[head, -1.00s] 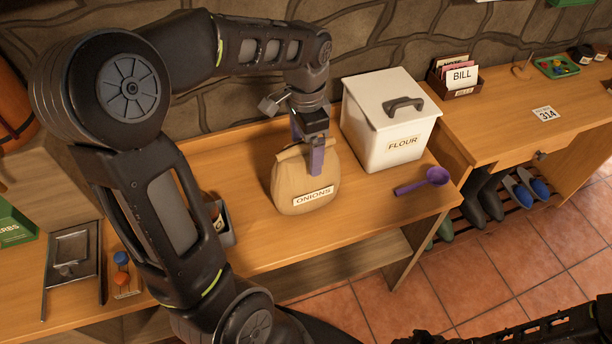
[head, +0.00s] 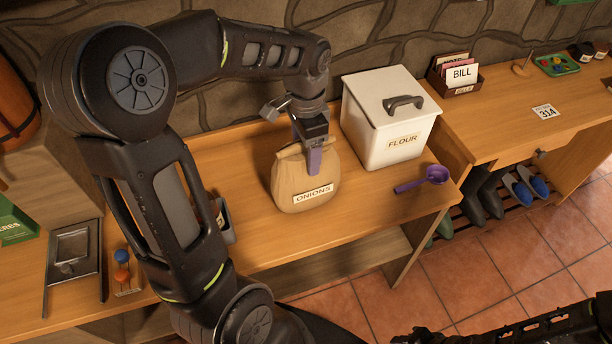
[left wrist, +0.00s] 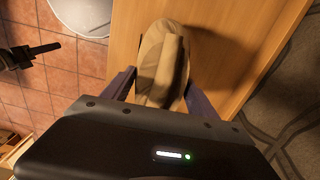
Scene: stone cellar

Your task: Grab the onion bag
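The onion bag (head: 303,180) is a tan paper sack with a folded top and an "ONIONS" label. It stands upright on the wooden bench. My left gripper (head: 305,152) is over it with its purple fingers pointing down. In the left wrist view the fingers (left wrist: 160,92) are apart, one on each side of the folded top of the bag (left wrist: 163,62). A firm grip does not show, and the far finger is mostly hidden in the head view. My right arm shows dark at the lower right, and its finger state is unclear.
A white flour bin (head: 388,122) stands close right of the bag. A purple scoop (head: 424,180) lies in front of the bin. A small grey container (head: 224,222) is left of the bag, partly behind my arm. The bench in front of the bag is clear.

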